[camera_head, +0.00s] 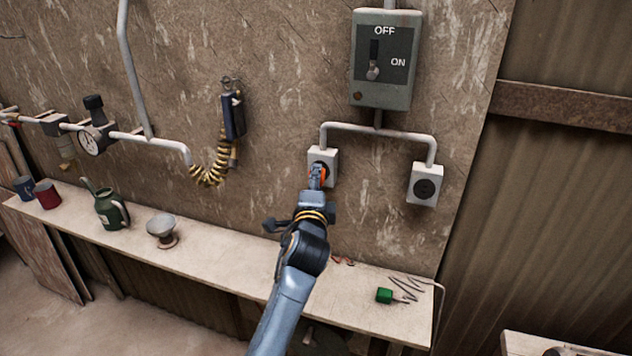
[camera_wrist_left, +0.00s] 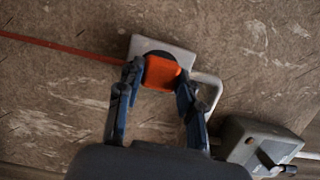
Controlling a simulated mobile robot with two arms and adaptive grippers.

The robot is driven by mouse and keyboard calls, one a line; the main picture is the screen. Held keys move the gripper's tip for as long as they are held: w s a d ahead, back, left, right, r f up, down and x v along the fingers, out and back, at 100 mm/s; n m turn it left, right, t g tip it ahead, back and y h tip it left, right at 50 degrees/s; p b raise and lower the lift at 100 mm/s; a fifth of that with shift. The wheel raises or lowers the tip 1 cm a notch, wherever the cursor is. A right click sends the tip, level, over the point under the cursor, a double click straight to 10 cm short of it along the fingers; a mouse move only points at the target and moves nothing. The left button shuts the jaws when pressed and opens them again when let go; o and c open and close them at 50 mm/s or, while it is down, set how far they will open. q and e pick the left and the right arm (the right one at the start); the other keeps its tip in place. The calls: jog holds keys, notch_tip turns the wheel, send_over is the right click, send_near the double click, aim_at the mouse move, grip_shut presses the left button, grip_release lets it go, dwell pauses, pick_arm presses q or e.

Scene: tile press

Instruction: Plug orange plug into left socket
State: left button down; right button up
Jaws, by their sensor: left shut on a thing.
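The orange plug (camera_wrist_left: 161,73) is between the fingers of my left gripper (camera_wrist_left: 158,82), which is shut on it. In the head view, my left gripper (camera_head: 318,178) is at the left socket (camera_head: 331,157), covering much of it, and only a little of the orange plug (camera_head: 320,172) shows. In the left wrist view, the plug is in front of the dark round face of the left socket (camera_wrist_left: 183,57). I cannot tell whether it is seated or just in front. The right socket (camera_head: 425,184) is empty. My right gripper is not in view.
A switch box (camera_head: 382,60) marked OFF and ON hangs above the sockets. A green plug (camera_head: 384,295) with a coiled wire lies on the shelf (camera_head: 225,251).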

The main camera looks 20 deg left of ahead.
pick_arm(q)
jog(key=shift+p, duration=0.45)
dwell(0.6)
dwell(0.4)
jog(key=shift+w, duration=0.6)
jog(key=c, duration=0.8)
grip_release()
jog(key=shift+s, duration=0.2)
jog(key=v, duration=1.1)
jog(key=shift+s+d, duration=0.15)
jog(key=shift+s, duration=0.15)
